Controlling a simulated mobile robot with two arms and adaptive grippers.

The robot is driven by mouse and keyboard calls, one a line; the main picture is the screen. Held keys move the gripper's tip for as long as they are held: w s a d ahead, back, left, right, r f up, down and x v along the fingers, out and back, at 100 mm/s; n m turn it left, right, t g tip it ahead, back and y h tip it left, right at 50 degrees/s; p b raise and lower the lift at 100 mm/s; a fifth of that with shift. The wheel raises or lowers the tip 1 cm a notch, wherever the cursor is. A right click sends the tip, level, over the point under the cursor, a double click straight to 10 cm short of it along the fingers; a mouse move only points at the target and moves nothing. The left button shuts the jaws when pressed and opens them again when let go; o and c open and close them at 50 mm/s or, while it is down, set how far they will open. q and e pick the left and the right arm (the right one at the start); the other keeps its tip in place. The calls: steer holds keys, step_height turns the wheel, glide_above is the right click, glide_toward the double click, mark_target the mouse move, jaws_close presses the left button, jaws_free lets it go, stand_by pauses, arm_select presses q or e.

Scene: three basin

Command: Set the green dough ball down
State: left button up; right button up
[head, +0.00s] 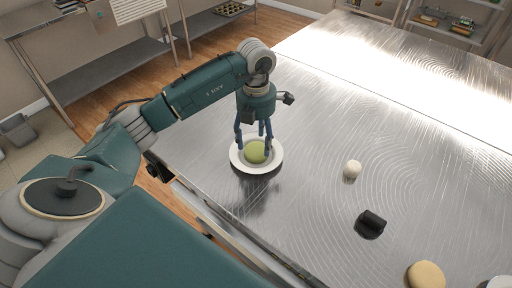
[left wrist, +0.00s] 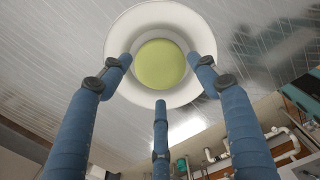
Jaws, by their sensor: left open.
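The green dough ball (head: 255,152) lies in a white plate or shallow basin (head: 236,162) on the metal table, near its left edge. In the left wrist view the ball (left wrist: 160,64) sits in the middle of the white dish (left wrist: 120,35). My left gripper (head: 254,147) points down over the dish, with its blue fingers spread around the ball. In the left wrist view the three fingers (left wrist: 161,75) are apart and reach over the rim. Whether any fingertip touches the ball or dish cannot be told. My right gripper is not in view.
On the metal table (head: 310,130) are a small white ball (head: 352,170), a black object (head: 371,223) and a tan round piece (head: 426,275) toward the right front. A white item (head: 497,282) is cut off at the corner. The table's far part is clear.

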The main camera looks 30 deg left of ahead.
mark_target(256, 149)
arm_select(q)
step_height(256, 149, up, 9)
steer(key=b, duration=0.1)
steer(key=shift+f, duration=0.15)
stand_by(0.4)
